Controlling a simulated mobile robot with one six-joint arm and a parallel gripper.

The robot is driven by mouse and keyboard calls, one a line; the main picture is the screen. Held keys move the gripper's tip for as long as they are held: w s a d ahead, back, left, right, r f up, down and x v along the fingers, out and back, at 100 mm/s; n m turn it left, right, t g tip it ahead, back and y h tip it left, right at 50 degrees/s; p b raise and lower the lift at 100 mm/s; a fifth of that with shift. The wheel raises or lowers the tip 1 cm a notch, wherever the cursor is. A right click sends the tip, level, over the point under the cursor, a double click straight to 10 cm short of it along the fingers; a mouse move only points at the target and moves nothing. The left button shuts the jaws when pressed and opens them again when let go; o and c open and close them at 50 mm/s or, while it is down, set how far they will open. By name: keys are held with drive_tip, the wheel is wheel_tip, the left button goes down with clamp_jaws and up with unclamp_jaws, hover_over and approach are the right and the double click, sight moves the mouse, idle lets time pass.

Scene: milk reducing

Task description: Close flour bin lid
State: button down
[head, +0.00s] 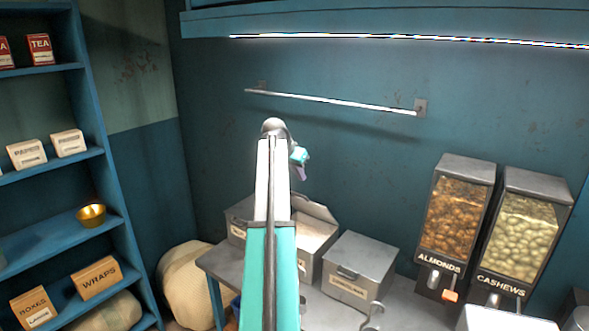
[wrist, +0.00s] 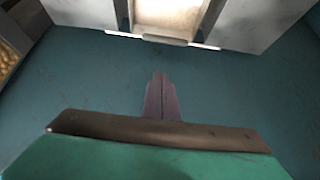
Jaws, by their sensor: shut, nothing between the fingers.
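The flour bin (head: 308,262) is a grey metal box on the counter, with pale contents showing inside. Its lid (head: 316,208) stands raised at the back. In the wrist view the bin's pale inside (wrist: 168,12) is at the top edge, with the lid's edge and handle (wrist: 165,40) just below it. My gripper (head: 301,174) is above and behind the bin, near the wall, partly hidden by my arm. Its purple fingers also show in the wrist view (wrist: 160,78), closed together and empty, apart from the lid.
A closed grey bin (head: 360,275) stands right of the flour bin, another bin (head: 238,222) left of it. Almond (head: 457,215) and cashew (head: 522,232) dispensers stand farther right. A rail (head: 335,101) is on the wall above. Shelves (head: 60,165) line the left.

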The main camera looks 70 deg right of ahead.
sight(297, 194)
drive_tip(key=shift+w+a+f+p, duration=0.1)
drive_tip(key=shift+a+f+p, duration=0.2)
drive_tip(key=shift+f, duration=0.4)
drive_tip(key=shift+w+a+f+p, duration=0.1)
drive_tip(key=shift+a+f+p, duration=0.25)
drive_tip(key=shift+f, duration=0.35)
drive_tip(key=shift+w+a+f+p, duration=0.1)
drive_tip(key=shift+a+f+p, duration=0.2)
drive_tip(key=shift+f, duration=0.4)
